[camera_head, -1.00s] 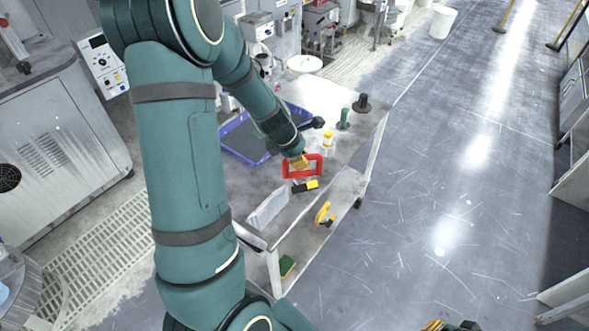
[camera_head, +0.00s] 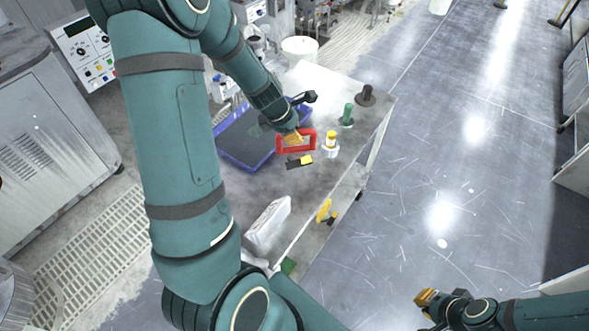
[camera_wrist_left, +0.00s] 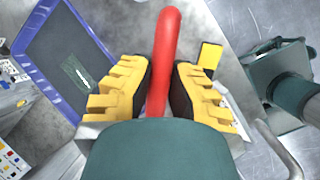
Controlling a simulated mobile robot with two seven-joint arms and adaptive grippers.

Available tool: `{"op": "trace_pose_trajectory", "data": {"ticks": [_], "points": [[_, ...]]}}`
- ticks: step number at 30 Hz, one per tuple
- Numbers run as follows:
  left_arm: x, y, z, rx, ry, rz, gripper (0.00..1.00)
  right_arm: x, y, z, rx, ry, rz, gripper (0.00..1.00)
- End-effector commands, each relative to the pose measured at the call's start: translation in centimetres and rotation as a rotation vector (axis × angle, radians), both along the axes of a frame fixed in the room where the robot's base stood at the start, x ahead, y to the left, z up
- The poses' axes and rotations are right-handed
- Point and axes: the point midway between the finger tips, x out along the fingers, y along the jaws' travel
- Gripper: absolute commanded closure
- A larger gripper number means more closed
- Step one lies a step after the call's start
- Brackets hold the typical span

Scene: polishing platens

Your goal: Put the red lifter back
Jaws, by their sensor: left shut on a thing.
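The red lifter (camera_head: 312,140), a red handle frame, is held by my left gripper (camera_head: 293,137) above the table, near the right edge of the blue tray. In the left wrist view, the red bar of the lifter (camera_wrist_left: 167,45) runs between the two yellow, black-padded fingers of my left gripper (camera_wrist_left: 161,75), which are closed on it. A small black and yellow piece (camera_head: 300,161) shows just below the lifter; I cannot tell whether it is joined to it. My right gripper (camera_head: 426,299) is at the lower right over the floor, its finger opening unclear.
The blue-rimmed tray (camera_head: 230,154) lies left of the lifter. A white and yellow bottle (camera_head: 330,150), a green-handled tool (camera_head: 348,114) and a black knob-like piece (camera_head: 366,96) stand to its right. A white box (camera_head: 268,222) and a yellow tool (camera_head: 323,210) are nearer.

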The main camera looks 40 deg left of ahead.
Motion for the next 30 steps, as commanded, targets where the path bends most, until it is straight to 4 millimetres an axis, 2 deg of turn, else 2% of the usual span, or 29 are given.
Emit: {"op": "trace_pose_trajectory", "data": {"ticks": [9,17,25,30], "points": [[0.0,0.1,-5.0,-0.001,0.000,0.003,1.00,0.0,0.1,-3.4,-0.006,0.002,-0.001,1.00],[0.1,0.0,-6.4,0.000,-0.001,0.000,1.00,0.0,0.2,-4.1,-0.008,0.002,-0.001,1.00],[0.0,0.0,-9.5,-0.001,0.000,0.002,1.00,-0.3,0.3,-5.9,-0.007,0.012,0.006,1.00],[0.1,0.0,-9.8,0.000,-0.001,0.000,1.00,-0.4,0.3,-5.9,-0.005,0.014,0.008,1.00]]}}
